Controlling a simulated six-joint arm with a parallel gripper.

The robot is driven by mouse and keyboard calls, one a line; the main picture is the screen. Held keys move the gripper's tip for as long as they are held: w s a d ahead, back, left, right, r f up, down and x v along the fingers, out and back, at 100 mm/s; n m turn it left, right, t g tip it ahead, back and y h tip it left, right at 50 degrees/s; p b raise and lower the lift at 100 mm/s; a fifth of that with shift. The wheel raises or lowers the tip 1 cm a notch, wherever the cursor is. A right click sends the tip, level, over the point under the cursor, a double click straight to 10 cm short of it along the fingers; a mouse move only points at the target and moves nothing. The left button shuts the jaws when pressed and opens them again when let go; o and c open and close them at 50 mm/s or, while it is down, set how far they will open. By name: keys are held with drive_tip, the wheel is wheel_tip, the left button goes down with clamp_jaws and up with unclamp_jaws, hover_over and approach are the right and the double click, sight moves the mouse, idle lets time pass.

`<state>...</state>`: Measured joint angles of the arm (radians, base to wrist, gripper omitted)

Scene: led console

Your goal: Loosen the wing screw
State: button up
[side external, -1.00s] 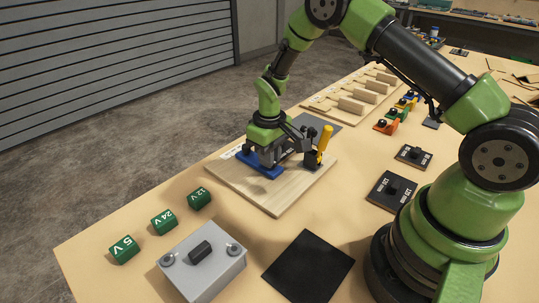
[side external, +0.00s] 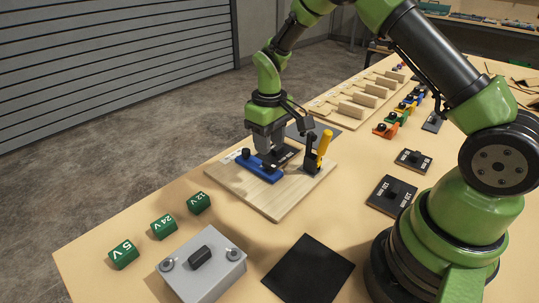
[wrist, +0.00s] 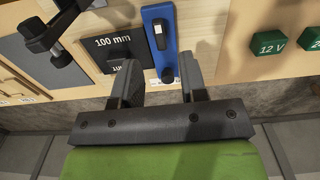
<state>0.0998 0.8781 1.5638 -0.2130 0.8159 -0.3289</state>
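A blue bar (side external: 262,172) lies on the wooden board (side external: 272,203); it also shows in the wrist view (wrist: 158,13). It carries two black fittings: an elongated wing-like piece (wrist: 161,36), which looks like the wing screw, and a rounder knob (wrist: 167,75). How tight the screw is cannot be seen. My gripper (wrist: 160,65) is open and empty, its two fingers spread apart in the wrist view with the round knob between them. In the side view it hangs above the bar, and its fingertips are hard to make out there.
A black block marked 100 mm (wrist: 113,45) sits beside the bar. A yellow-handled clamp (side external: 324,145) stands upright on the board, close to my gripper. Green voltage blocks (side external: 163,226), a grey box (side external: 222,272) and a black mat (side external: 308,268) lie in front.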

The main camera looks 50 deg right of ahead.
drive_tip(key=shift+r, duration=2.05)
drive_tip(key=shift+r, duration=0.1)
wheel_tip(320, 180, up, 6)
drive_tip(key=r+t, duration=0.1)
hover_over(270, 164)
drive_tip(key=s+a, duration=0.2)
drive_tip(key=s+a+r+m+t, duration=0.2)
drive_tip(key=s+r+t, duration=0.1)
drive_tip(key=s+r, duration=0.35)
drive_tip(key=s+a+r+m+t+y, duration=0.1)
drive_tip(key=s+r, duration=0.1)
drive_tip(key=s, duration=0.4)
drive_tip(key=s+a+r+m+t+y, duration=0.1)
drive_tip(key=s+r+t, duration=0.1)
drive_tip(key=s, duration=0.5)
drive_tip(key=shift+a, duration=0.25)
